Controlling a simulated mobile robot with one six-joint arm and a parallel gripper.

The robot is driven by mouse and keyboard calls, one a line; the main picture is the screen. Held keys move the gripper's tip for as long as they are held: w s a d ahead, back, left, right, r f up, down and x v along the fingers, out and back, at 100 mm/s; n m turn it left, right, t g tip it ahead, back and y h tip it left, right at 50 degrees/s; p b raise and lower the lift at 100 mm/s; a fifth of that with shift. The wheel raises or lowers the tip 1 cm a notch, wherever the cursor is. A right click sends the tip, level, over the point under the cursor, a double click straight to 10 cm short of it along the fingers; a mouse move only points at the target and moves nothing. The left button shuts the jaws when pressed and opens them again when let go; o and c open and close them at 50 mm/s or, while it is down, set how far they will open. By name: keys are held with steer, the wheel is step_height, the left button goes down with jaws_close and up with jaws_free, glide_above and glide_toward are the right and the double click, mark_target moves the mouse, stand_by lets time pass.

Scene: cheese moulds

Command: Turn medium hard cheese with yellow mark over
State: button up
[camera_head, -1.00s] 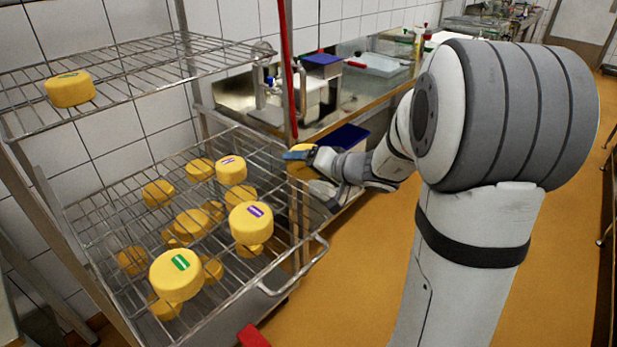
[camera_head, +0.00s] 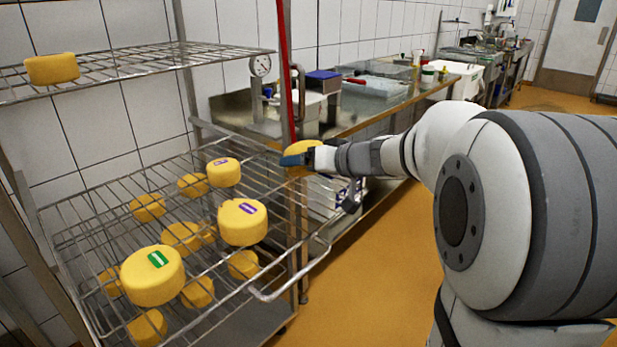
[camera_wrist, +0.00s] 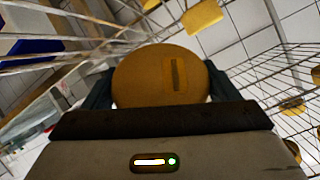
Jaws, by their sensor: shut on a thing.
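My gripper (camera_head: 297,158) is shut on a round yellow cheese (camera_head: 303,145) at the right side of the wire rack. The blue finger covers part of it. In the wrist view this cheese (camera_wrist: 140,78) sits between the two dark fingers and shows a face with a yellow-brown mark (camera_wrist: 176,75). It looks lifted clear of the shelf, though the head view does not show its underside clearly.
The middle wire shelf (camera_head: 110,235) holds a green-marked cheese (camera_head: 152,276) and purple-marked cheeses (camera_head: 242,222), (camera_head: 223,172). More cheeses show below. One cheese (camera_head: 52,69) sits on the upper shelf. A red post (camera_head: 284,75) and steel counter (camera_head: 375,115) stand close to my gripper.

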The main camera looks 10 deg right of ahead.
mark_target(309, 194)
steer(key=shift+w+d+f+n+b, duration=0.15)
steer(key=shift+n+b, duration=1.05)
steer(key=shift+b, duration=1.4)
steer(key=shift+d+f+n+b, duration=0.1)
steer(key=shift+n+b, duration=1.1)
steer(key=shift+b, duration=1.35)
steer(key=shift+r+n+b, duration=0.2)
steer(key=shift+n+b, duration=0.1)
steer(key=shift+b, duration=0.1)
steer(key=shift+r+p, duration=0.1)
steer(key=shift+p, duration=0.2)
steer(key=shift+r+p, duration=0.25)
steer(key=shift+p, duration=1)
steer(key=shift+f+p, duration=0.2)
steer(key=shift+p, duration=0.45)
steer(key=shift+f, duration=0.35)
step_height(309, 194, down, 4)
steer(key=t+y+b, duration=0.1)
steer(key=b, duration=0.6)
steer(key=shift+r+t, duration=0.15)
steer(key=shift+t, duration=0.15)
steer(key=shift+b, duration=0.55)
steer(key=t+y+b, duration=0.1)
steer(key=b, duration=0.5)
steer(key=shift+a+f, duration=0.1)
steer(key=shift+f, duration=0.1)
